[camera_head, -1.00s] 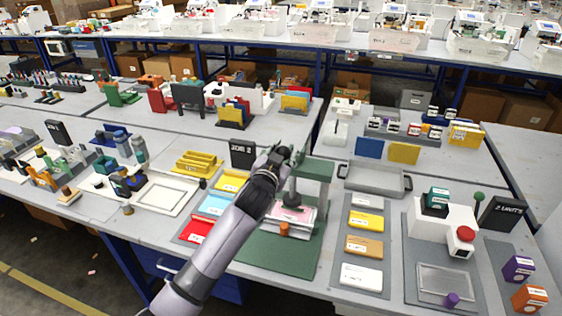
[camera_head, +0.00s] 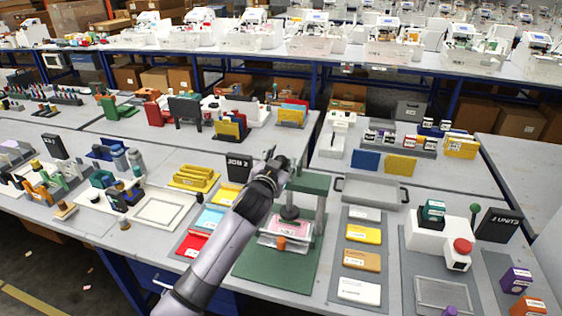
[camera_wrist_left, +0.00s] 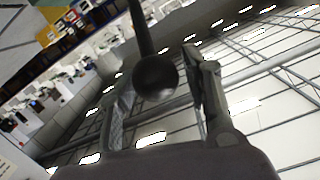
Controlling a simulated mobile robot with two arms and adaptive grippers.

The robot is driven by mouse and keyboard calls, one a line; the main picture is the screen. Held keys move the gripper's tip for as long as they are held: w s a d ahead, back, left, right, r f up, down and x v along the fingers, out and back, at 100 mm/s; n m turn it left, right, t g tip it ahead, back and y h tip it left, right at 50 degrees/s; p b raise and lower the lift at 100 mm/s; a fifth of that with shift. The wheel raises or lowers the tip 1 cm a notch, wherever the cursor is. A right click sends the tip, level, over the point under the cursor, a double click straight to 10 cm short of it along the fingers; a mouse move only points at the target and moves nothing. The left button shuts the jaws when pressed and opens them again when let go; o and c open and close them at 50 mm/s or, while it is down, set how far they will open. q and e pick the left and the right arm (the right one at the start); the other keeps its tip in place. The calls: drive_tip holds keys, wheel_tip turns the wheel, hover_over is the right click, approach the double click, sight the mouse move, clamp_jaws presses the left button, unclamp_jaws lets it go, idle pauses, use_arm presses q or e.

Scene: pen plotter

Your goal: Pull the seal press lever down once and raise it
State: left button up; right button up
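The green seal press (camera_head: 316,183) stands on a green base plate on the near table. A pink-and-white card (camera_head: 286,228) lies under its round dark stamp (camera_head: 289,212). My left gripper (camera_head: 277,164) is at the upper left of the press frame, and the arm hides part of the press. In the left wrist view the lever's dark ball knob (camera_wrist_left: 155,77) and rod show between the two open fingers. A gap shows beside the knob; whether a finger touches it I cannot tell. My right gripper is not in view.
A black "JOB 2" sign (camera_head: 238,167) stands just behind my left arm. Coloured cards lie left of the press and a card strip (camera_head: 343,262) lies right. A grey tray (camera_head: 371,192) and a white device with a red button (camera_head: 462,247) stand farther right.

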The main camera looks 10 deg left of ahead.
use_arm(q)
drive_tip(key=shift+o, duration=0.7)
drive_tip(key=shift+s+f, duration=0.1)
drive_tip(key=shift+f, duration=0.05)
drive_tip(key=shift+f, duration=0.1)
drive_tip(key=shift+s, duration=0.25)
drive_tip(key=s+r, duration=0.1)
drive_tip(key=s, duration=1)
drive_tip(key=shift+s+a+r, duration=0.25)
drive_tip(key=shift+r, duration=0.1)
